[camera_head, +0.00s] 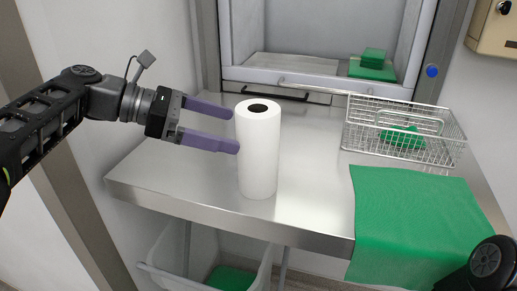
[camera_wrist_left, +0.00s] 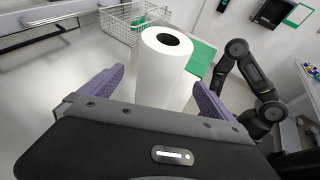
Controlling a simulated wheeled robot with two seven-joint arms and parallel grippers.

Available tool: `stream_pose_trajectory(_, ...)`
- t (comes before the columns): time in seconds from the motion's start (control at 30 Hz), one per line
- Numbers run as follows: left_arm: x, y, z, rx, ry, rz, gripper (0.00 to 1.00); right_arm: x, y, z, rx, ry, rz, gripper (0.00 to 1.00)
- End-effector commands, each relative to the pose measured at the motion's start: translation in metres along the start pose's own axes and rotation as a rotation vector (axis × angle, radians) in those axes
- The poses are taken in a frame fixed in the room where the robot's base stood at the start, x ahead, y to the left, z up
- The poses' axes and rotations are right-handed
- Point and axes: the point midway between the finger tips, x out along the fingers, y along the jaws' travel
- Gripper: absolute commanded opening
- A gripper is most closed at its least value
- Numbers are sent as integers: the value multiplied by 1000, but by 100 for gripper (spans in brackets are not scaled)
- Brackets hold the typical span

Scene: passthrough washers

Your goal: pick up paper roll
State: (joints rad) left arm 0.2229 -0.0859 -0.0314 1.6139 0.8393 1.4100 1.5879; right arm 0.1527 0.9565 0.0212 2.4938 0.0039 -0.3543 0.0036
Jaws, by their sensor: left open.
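The white paper roll (camera_head: 258,152) stands upright on the steel table (camera_head: 190,185) near its front edge. Its dark core hole faces up. My left gripper (camera_head: 237,130) has purple fingers and is open. It reaches in from the left at the height of the roll's upper part, with its fingertips close to the roll. In the left wrist view the roll (camera_wrist_left: 163,75) stands ahead, between the two spread fingers (camera_wrist_left: 162,88). I cannot tell whether a finger touches it. My right gripper is not in view; only part of my right arm shows.
A wire basket (camera_head: 400,158) with a green item (camera_head: 402,137) stands at the right. A green cloth (camera_head: 415,222) hangs over the front edge. Behind is a washer opening with green packs (camera_head: 372,68). A white bin (camera_head: 175,270) is under the table.

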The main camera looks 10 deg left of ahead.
Motion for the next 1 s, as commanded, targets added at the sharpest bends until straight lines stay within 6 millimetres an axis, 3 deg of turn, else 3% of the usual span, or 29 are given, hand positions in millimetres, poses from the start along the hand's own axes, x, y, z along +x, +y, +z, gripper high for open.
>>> stream_pose_trajectory(0.37, 25, 1, -5, 1, 1, 1, 100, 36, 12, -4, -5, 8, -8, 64)
stream_pose_trajectory(0.77, 27, 0, 0, 0, 1, 0, 100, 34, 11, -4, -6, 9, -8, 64)
stream_pose_trajectory(1.0, 56, -1, 2, 0, 1, -3, 100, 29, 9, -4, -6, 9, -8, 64)
